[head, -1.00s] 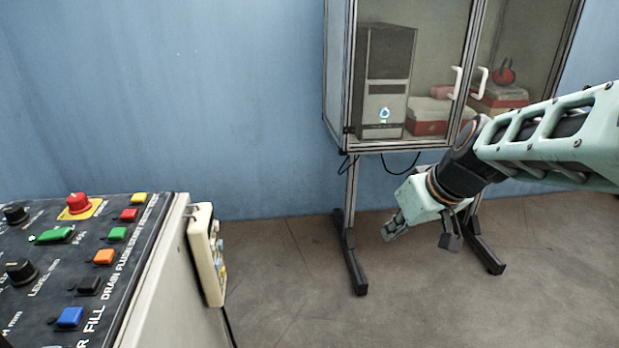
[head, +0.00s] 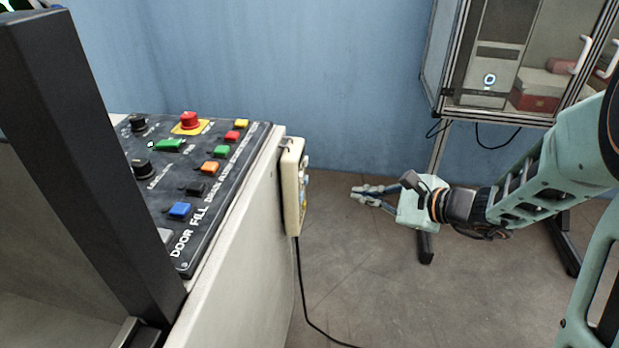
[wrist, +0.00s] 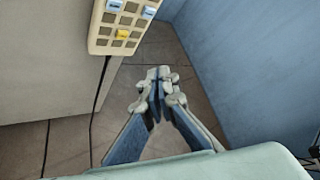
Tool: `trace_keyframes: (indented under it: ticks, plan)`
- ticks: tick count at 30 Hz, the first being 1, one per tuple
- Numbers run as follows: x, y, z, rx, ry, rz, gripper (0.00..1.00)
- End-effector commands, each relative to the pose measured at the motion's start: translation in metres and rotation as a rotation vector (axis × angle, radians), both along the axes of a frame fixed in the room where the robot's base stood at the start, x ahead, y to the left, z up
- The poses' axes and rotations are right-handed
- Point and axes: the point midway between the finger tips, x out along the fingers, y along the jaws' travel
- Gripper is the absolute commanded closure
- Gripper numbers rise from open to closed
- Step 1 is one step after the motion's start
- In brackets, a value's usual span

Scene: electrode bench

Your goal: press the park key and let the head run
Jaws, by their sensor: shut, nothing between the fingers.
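A beige hand-held key box (head: 291,190) hangs on the side of the machine in the head view, its keys seen edge-on. In the wrist view the key box (wrist: 119,26) is at the upper left, with pale blue keys and a yellow key (wrist: 123,35) among several beige ones. I cannot read which one is the park key. My gripper (head: 354,194) is to the right of the box in the head view, apart from it and pointing left. In the wrist view my gripper's fingertips (wrist: 157,74) are together, empty, below and right of the box.
The machine's sloped panel (head: 225,192) carries a red mushroom button (head: 189,120), knobs and coloured keys; readable labels include FILL and DOOR. A dark post (head: 85,150) blocks the left. A cable (head: 302,290) hangs from the box. A glass cabinet (head: 510,60) stands behind my arm.

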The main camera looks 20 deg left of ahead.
Motion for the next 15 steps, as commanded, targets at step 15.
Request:
trace_keyframes:
  ticks: [15]
  plan:
    - [0.032, 0.002, -0.002, 0.273, 0.223, -0.249, 1.00]
